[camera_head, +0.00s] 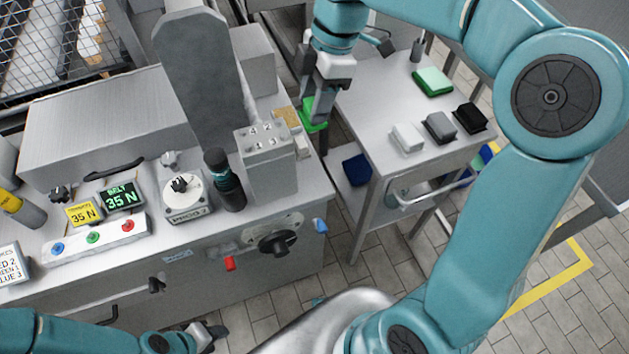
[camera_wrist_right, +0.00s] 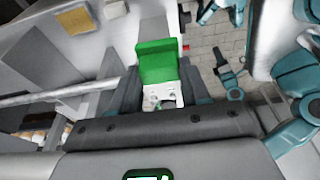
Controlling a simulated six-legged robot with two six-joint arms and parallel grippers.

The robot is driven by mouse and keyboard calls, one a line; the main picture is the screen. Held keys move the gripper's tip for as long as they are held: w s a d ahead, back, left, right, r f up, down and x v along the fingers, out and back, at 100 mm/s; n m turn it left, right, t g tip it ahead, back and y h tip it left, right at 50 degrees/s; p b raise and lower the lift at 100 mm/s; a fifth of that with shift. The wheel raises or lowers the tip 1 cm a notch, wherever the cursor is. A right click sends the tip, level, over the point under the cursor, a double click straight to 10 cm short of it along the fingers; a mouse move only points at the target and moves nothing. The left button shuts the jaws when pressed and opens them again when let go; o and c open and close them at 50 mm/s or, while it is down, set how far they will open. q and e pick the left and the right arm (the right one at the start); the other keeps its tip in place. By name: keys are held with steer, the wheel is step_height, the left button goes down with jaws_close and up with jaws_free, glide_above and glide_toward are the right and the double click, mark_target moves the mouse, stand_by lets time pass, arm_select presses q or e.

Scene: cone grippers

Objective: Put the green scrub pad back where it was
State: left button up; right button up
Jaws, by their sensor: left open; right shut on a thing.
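My right gripper (camera_head: 318,108) points down and is shut on a green scrub pad (camera_head: 309,127), in the gap between the machine counter and the cart. In the right wrist view the green pad (camera_wrist_right: 157,58) sticks out between the two dark fingers of the gripper (camera_wrist_right: 158,85). Another green pad (camera_head: 432,81) lies on the cart top (camera_head: 375,105), towards its back. My left gripper (camera_head: 209,336) is open and empty at the bottom of the head view, in front of the machine.
White (camera_head: 407,137), grey (camera_head: 439,126) and black (camera_head: 470,117) pads lie along the cart's near edge. A grey block with holes (camera_head: 267,155) and a dark bottle (camera_head: 223,180) stand on the counter. A tan block (camera_head: 287,117) sits near the held pad. The cart's middle is clear.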

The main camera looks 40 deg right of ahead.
steer(key=shift+s+a, duration=0.1)
steer(key=shift+d+f+b, duration=0.15)
steer(key=shift+f+b, duration=0.25)
steer(key=shift+f, duration=4.65)
steer(key=shift+d+f+b, duration=0.1)
steer(key=shift+f+b, duration=0.3)
steer(key=shift+f, duration=4.65)
steer(key=shift+f, duration=0.15)
steer(key=o, duration=0.9)
steer(key=shift+o, duration=0.2)
